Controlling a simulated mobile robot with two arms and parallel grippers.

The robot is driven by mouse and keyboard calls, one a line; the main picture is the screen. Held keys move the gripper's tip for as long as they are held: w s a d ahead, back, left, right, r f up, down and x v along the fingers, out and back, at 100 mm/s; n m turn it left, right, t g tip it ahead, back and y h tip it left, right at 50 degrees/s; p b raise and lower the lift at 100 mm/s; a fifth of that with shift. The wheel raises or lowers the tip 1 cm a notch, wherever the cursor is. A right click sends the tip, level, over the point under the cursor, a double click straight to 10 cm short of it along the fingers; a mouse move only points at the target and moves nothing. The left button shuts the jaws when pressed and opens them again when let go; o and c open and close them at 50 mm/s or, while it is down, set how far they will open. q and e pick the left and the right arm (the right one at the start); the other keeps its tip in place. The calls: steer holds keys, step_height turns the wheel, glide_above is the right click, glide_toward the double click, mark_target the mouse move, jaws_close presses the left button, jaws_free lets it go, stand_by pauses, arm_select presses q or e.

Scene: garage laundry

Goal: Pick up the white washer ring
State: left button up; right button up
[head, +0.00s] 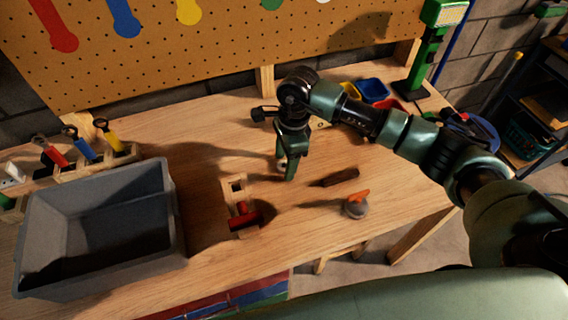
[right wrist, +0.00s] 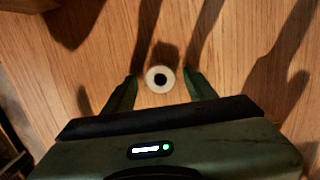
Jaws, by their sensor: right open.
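The white washer ring (right wrist: 150,84) lies on the wooden table in the right wrist view, with its dark hole facing up. It sits between the two fingertips of my right gripper (right wrist: 160,80), which is open. I cannot tell from this view how high the fingertips are above the table. In the head view my right gripper (head: 287,172) points down at the middle of the table, and the ring is mostly hidden by its fingers there. My left gripper is not in view.
A grey bin (head: 172,190) stands at the left. A wooden holder with a red piece (head: 241,217), a dark bar (head: 341,176) and an orange-handled item (head: 356,206) lie near my right gripper. Small coloured bins (head: 373,90) stand behind. Bare table (head: 300,225) lies in front.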

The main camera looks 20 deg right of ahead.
jaws_close()
